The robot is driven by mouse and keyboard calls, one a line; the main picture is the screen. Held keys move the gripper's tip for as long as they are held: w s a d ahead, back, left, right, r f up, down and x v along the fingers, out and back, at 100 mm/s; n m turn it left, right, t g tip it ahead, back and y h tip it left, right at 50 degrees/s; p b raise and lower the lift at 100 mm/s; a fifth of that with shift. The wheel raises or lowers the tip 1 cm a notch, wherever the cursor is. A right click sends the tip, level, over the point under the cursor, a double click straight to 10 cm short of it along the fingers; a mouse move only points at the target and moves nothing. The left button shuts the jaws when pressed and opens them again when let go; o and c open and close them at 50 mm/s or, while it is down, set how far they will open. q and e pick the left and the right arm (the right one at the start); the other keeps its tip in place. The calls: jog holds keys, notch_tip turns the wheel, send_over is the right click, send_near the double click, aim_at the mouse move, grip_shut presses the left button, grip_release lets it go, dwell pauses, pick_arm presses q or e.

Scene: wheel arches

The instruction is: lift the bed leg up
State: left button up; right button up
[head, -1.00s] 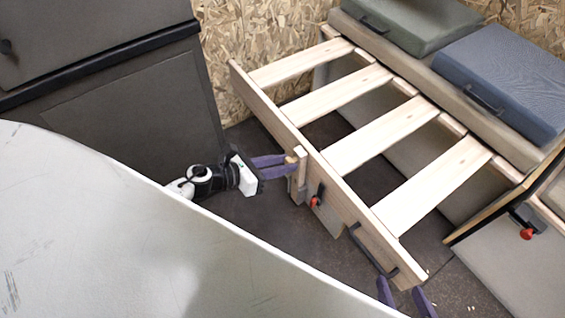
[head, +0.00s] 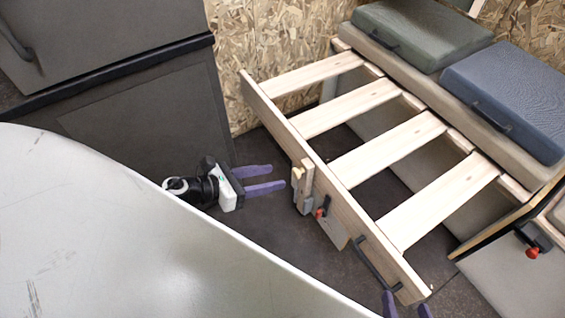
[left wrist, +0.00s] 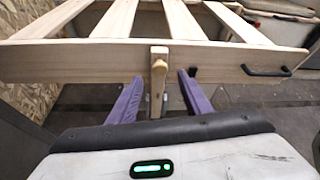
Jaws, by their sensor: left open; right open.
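The slatted wooden bed frame has a front rail (head: 345,205). A pale board (head: 330,232), which looks like the bed leg, points down below this rail, its lower end hard to make out. My right gripper (head: 407,301) is open at the bottom edge, below the rail's near end, mostly cut off.
A black handle (head: 374,258) and a red knob (head: 319,213) are on the rail side. Green (head: 422,32) and blue (head: 510,90) cushions lie on the bench behind. A white curved surface (head: 120,230) fills the lower left. A dark cabinet (head: 145,110) stands left.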

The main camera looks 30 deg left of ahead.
pick_arm(q)
jog(key=shift+v, duration=1.5)
jog(key=shift+w, duration=0.1)
